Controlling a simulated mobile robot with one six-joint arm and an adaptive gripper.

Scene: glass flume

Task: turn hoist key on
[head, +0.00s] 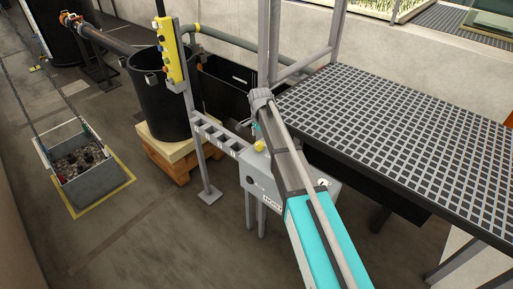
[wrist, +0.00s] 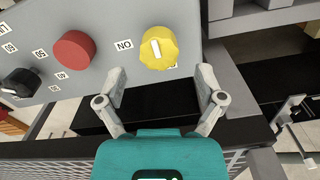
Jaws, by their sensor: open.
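In the wrist view a grey control panel (wrist: 110,25) carries a ribbed yellow knob (wrist: 158,47), a red knob (wrist: 73,49) and a black knob (wrist: 21,82). An upside-down ON label lies beside the yellow knob. My gripper (wrist: 162,72) is open and empty. Its fingertips are spread on either side below the yellow knob, apart from it. In the head view the grey box (head: 262,184) bears a partly hidden label that seems to start with HOIS, and a yellow knob (head: 259,146) shows at its top. My arm covers part of the box. I cannot tell which control is the hoist key.
A dark grating platform (head: 400,130) stands close on the right. A yellow button pendant (head: 170,50) hangs on a grey post, with a black tub (head: 160,100) behind. A grey bin of stones (head: 95,185) sits on the floor at left. Open floor lies front left.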

